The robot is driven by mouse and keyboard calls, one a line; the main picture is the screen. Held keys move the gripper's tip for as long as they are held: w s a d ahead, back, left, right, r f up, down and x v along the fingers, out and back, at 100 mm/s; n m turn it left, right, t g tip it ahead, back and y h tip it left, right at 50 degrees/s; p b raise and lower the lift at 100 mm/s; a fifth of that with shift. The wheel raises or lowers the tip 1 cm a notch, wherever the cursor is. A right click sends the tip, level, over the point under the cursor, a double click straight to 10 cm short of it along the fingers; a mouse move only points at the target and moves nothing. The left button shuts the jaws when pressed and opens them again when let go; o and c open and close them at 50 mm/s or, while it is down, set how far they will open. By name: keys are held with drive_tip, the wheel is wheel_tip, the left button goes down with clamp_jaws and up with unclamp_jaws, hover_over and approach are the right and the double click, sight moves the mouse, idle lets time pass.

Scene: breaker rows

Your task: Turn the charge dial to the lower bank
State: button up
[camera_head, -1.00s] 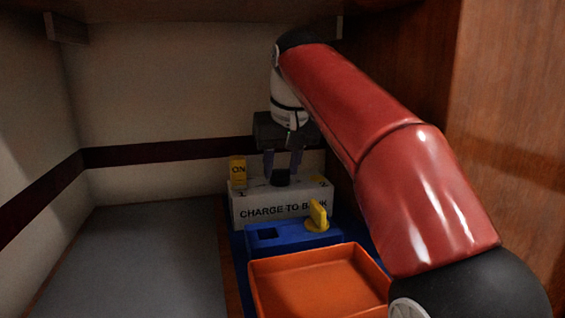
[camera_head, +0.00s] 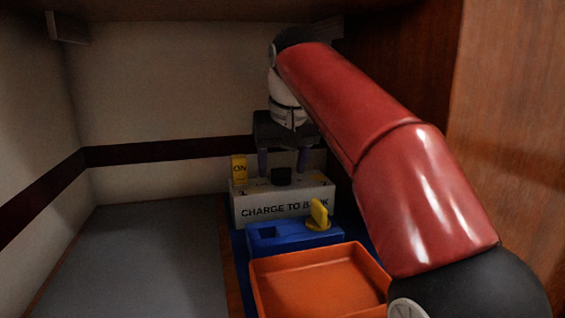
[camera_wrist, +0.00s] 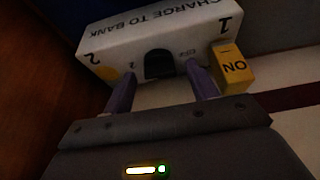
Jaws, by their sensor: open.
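The white box (camera_head: 285,207) labelled "CHARGE TO BANK" stands at the back. A black dial (camera_head: 281,176) sits on its top; in the wrist view the dial (camera_wrist: 159,64) lies between the numbers 1 and 2. My gripper (camera_head: 283,171) is open above the box, pointing down, with one finger on each side of the dial. In the wrist view my gripper (camera_wrist: 162,85) shows its fingers apart from each other. Whether the fingers touch the dial I cannot tell. A yellow "ON" piece (camera_head: 239,170) stands at the box's left end and shows in the wrist view (camera_wrist: 232,68).
A blue block (camera_head: 290,236) with a square hole and a yellow knob (camera_head: 318,215) stands in front of the box. An empty orange tray (camera_head: 320,281) lies nearer. The grey surface (camera_head: 150,255) at left is clear. A wooden wall (camera_head: 515,130) stands at right.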

sight(282, 169)
drive_tip(key=shift+s+r, duration=0.15)
drive_tip(key=shift+r, duration=0.35)
drive_tip(key=shift+v, duration=1.1)
drive_tip(key=s+d+b, duration=0.2)
drive_tip(key=s, duration=0.9)
drive_tip(key=shift+s+f+b, duration=0.15)
drive_tip(key=shift+s+b, duration=0.2)
drive_tip(key=shift+b, duration=0.05)
drive_tip(key=shift+s+d, duration=0.1)
drive_tip(key=shift+d, duration=0.05)
